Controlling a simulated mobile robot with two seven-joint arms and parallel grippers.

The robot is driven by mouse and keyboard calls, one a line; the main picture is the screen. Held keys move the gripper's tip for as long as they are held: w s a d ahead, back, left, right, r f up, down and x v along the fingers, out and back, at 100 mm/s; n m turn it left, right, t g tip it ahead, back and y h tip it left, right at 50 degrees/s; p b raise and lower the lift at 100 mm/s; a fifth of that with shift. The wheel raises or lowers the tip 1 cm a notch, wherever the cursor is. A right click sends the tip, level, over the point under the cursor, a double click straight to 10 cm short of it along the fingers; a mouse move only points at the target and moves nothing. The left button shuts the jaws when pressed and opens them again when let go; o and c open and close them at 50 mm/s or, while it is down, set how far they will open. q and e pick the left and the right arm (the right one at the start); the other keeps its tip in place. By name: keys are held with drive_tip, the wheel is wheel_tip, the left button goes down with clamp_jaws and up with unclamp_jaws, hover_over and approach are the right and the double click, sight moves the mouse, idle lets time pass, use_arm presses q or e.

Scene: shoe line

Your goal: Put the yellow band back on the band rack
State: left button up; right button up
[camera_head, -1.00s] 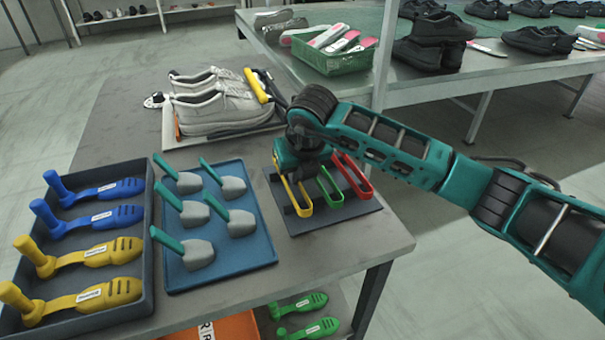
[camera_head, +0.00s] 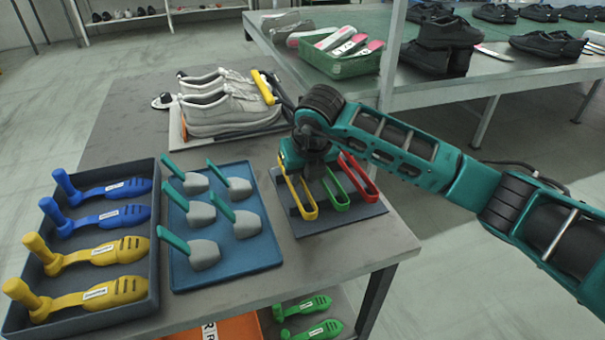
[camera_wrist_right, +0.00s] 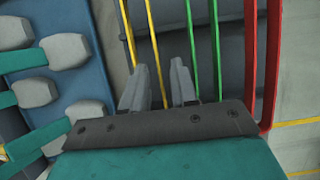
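The yellow band (camera_head: 309,208) is a long narrow loop at the left place of the dark band rack (camera_head: 345,222), beside the green band (camera_head: 342,203) and the red band (camera_head: 369,191). My right gripper (camera_head: 314,172) is low over the rack, close to the yellow and green bands. In the right wrist view its two grey fingers (camera_wrist_right: 160,68) are apart with no band clamped between them. One strand of the yellow band (camera_wrist_right: 151,48) runs toward the gap between them; the green band (camera_wrist_right: 215,45) lies to the right. The yellow band's lower part is hidden there. My left gripper is out of view.
A blue tray (camera_head: 268,262) with grey-and-teal tools stands left of the rack. Further left is a dark tray (camera_head: 148,290) with blue and yellow shoe forms. White shoes (camera_head: 225,112) with another yellow piece (camera_head: 263,88) lie behind. The table's front right corner is clear.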

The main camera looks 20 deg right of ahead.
drive_tip(key=p+v, duration=0.1)
drive_tip(key=v, duration=1)
drive_tip(key=shift+r, duration=0.25)
drive_tip(key=shift+s, duration=0.25)
